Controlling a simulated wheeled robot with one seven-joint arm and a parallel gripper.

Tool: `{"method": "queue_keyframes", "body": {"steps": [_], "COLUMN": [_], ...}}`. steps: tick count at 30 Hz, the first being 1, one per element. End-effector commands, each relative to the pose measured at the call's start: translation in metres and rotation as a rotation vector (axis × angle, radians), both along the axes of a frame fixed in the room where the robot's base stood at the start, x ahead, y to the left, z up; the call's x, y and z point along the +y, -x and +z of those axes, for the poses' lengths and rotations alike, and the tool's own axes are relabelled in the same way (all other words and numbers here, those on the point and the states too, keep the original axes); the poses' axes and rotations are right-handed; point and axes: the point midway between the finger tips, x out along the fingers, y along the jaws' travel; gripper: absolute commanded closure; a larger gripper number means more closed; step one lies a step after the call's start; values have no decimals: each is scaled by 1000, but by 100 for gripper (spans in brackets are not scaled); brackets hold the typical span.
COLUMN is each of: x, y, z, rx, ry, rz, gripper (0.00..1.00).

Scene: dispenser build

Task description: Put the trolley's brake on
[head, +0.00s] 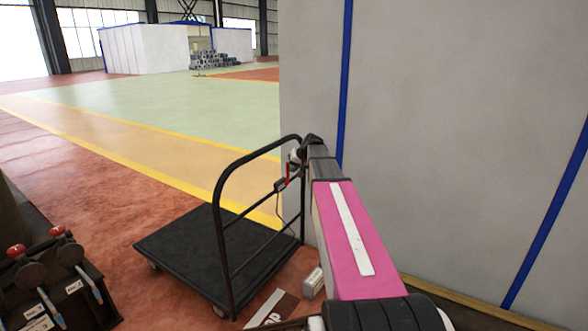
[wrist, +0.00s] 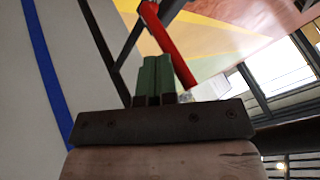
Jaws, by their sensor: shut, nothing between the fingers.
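The trolley (head: 190,252) is a black flatbed with a tall black tube handle, standing on the red floor beside the pale wall. A red lever (head: 289,173) shows at the handle's right upright, close to the end of my arm. In the wrist view the red lever (wrist: 181,50) slants just beyond and to the right of my green fingertips. My gripper (wrist: 155,70) is shut with its fingers together and empty. Whether the fingers touch the lever I cannot tell. In the head view my fingers are mostly hidden by my arm.
A pale wall with blue stripes (head: 346,80) stands close on the right. A small grey box (head: 313,283) and a sign plate (head: 272,308) lie on the floor by the trolley. A dark panel with red-knobbed levers (head: 60,290) is at lower left. Open floor lies beyond the trolley.

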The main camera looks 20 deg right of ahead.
Motion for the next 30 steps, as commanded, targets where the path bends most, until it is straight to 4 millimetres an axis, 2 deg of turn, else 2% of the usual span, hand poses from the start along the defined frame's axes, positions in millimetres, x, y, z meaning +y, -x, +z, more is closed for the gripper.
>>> {"method": "queue_keyframes", "body": {"steps": [14,30], "x": [11,40], "y": [12,40], "z": [-1,-15], "rx": [-95,-414], "ry": [102,438], "rz": [2,1], "gripper": [100,100]}}
